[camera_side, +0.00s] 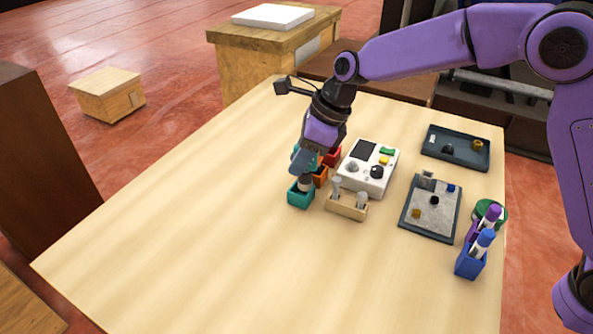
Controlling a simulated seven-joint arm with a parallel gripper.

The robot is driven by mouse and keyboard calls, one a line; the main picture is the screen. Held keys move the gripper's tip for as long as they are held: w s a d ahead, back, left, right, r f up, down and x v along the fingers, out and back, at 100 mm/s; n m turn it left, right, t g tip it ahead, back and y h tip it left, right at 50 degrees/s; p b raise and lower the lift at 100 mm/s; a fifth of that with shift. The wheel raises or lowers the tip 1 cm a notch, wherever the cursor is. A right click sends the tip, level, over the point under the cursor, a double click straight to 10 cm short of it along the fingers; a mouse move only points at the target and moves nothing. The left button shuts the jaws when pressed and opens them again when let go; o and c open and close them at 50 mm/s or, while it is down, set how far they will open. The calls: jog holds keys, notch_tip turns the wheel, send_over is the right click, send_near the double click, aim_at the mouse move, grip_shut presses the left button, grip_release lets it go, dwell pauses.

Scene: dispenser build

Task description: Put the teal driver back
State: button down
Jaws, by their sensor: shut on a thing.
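My gripper (304,168) is at the left of the group of items, pointing down just above an open teal box (300,198). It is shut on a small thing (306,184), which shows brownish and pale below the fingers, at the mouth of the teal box. The fingers hide most of it, so I cannot tell whether it is the teal driver or whether it touches the box. No other teal driver shows clearly. A wooden rack (346,209) with grey-topped pieces stands right of the teal box.
Orange (321,178) and red (333,156) boxes sit close behind my gripper. A white device (358,178) with knobs is to the right. Two dark trays (428,234) (480,163) and a blue holder (468,265) with a pen-like piece lie farther right. The table's left and front are clear.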

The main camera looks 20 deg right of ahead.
jog(key=shift+w+a+f, duration=0.35)
jog(key=shift+w+f, duration=0.05)
jog(key=shift+f, duration=1.65)
jog(key=shift+f, duration=0.1)
jog(key=c, duration=0.9)
grip_release()
jog(key=shift+c, duration=0.2)
jog(key=v, duration=1.2)
jog(key=shift+s+d, duration=0.1)
